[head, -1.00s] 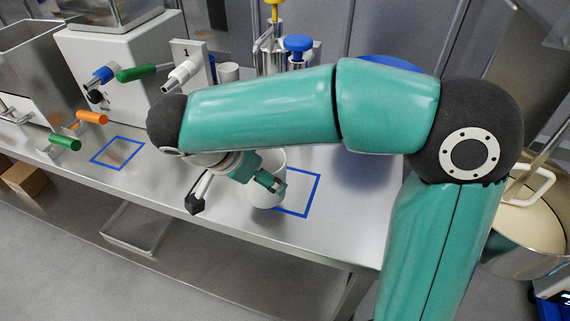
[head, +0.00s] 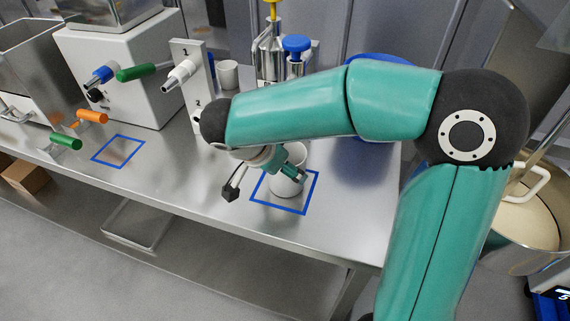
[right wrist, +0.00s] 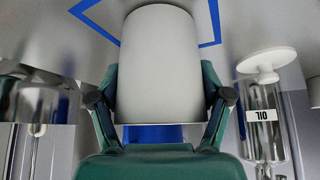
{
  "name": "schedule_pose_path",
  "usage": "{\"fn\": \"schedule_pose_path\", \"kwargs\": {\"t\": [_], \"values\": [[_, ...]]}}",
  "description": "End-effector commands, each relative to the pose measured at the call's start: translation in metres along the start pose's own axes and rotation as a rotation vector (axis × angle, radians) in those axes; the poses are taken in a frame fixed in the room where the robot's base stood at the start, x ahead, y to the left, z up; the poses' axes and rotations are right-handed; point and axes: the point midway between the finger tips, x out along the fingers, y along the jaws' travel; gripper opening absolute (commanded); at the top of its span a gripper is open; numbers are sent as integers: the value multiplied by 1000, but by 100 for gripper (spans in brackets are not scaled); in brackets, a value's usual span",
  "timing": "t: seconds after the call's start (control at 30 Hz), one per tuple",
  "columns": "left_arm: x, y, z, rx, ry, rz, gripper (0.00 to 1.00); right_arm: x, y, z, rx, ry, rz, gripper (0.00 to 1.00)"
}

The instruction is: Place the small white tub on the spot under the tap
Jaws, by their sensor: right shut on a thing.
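My right gripper (head: 291,178) is shut on the small white tub (head: 284,188), with one finger on each side of it in the right wrist view (right wrist: 160,70). The tub looks upright within the right blue square outline (head: 312,195) on the steel table; whether it touches the table is unclear. A second blue square outline (head: 120,160) lies at the left, near the white machine. A white tap (head: 180,72) sticks out from a white panel marked 1 and 2. Taps with blue (head: 100,75) and green (head: 137,73) handles are by the machine. My left gripper is out of view.
Another white cup (head: 228,73) stands behind the panel. Dispensers with yellow and blue (head: 297,43) tops stand behind my arm; one bottle labelled OIL (right wrist: 262,115) shows in the right wrist view. A pot (head: 520,222) stands at right. The table between the squares is clear.

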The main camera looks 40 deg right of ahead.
Motion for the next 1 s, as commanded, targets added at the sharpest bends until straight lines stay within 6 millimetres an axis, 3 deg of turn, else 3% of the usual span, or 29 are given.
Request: {"fn": "schedule_pose_path", "kwargs": {"t": [0.07, 0.1, 0.23, 0.7, 1.0], "values": [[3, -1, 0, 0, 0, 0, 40, 2, 0, 2, 0, 0, -1, 42], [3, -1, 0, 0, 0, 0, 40, 2, 0, 1, 0, 0, -1, 81], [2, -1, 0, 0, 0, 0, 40, 1, 0, 1, -1, 0, 0, 100], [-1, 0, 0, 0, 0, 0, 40, -5, -1, 1, -2, 0, -3, 100], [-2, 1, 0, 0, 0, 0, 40, -57, -2, 1, -3, 0, -8, 100]]}}
